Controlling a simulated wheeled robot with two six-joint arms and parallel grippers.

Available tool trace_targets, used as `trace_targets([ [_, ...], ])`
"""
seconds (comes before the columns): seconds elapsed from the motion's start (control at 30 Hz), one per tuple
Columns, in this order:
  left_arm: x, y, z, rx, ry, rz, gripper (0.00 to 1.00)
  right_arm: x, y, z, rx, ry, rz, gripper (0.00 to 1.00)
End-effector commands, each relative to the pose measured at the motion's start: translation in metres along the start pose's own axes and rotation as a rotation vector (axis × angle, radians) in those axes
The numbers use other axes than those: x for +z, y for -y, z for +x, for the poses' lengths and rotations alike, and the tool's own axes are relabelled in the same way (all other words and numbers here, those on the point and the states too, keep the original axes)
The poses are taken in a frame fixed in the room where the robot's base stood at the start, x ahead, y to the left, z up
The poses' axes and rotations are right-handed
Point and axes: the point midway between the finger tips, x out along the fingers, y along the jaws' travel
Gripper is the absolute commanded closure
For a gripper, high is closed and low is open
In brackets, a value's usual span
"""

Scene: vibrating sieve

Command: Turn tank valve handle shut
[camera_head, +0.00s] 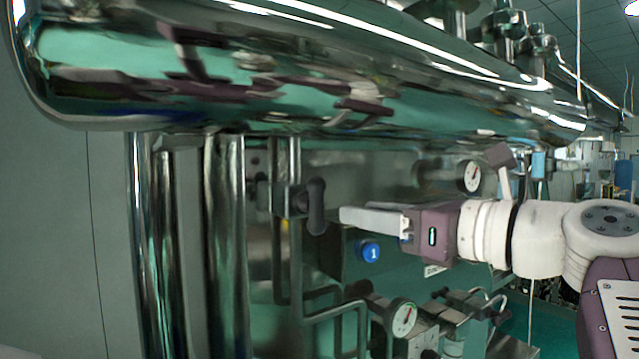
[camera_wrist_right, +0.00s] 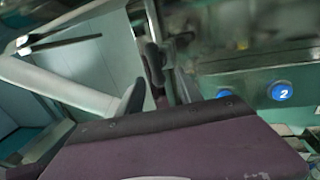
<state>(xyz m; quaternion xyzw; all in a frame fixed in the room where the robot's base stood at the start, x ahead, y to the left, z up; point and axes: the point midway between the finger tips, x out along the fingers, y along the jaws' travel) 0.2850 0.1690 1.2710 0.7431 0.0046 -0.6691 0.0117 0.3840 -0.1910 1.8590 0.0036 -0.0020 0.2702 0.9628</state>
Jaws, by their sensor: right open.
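The dark tank valve handle (camera_head: 316,205) stands upright on a valve on a thin vertical pipe, left of centre in the head view. My right gripper (camera_head: 343,216) reaches in from the right, with its pale fingers pointing left and their tips just short of the handle. In the right wrist view the handle (camera_wrist_right: 154,64) lies ahead of the gap between the two dark fingertips (camera_wrist_right: 160,80). The right gripper is open and empty, and I cannot tell whether a finger touches the handle. My left gripper is not in view.
A large shiny horizontal tank (camera_head: 300,75) spans the space above the arm. Thick steel columns (camera_head: 225,240) stand left of the handle. A blue button marked 1 (camera_head: 370,251) and a pressure gauge (camera_head: 402,318) sit below. A second blue button (camera_wrist_right: 281,92) shows in the wrist view.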

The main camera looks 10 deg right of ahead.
Motion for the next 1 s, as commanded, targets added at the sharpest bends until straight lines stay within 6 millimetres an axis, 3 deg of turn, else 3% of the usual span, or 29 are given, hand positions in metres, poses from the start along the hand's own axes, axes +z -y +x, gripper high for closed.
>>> trace_targets([
  [0.23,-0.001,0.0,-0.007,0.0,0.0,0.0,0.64,0.003,0.0,0.01,0.002,0.001,0.003,0.58],
  [0.5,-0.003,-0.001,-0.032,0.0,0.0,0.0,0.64,0.005,-0.001,0.062,0.005,-0.002,0.004,0.58],
  [0.7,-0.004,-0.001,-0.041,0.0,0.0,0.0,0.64,0.002,0.001,0.087,0.0,-0.002,0.002,0.58],
  [1.0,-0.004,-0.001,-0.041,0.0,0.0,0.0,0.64,-0.001,0.001,0.091,-0.003,-0.001,0.0,0.58],
])
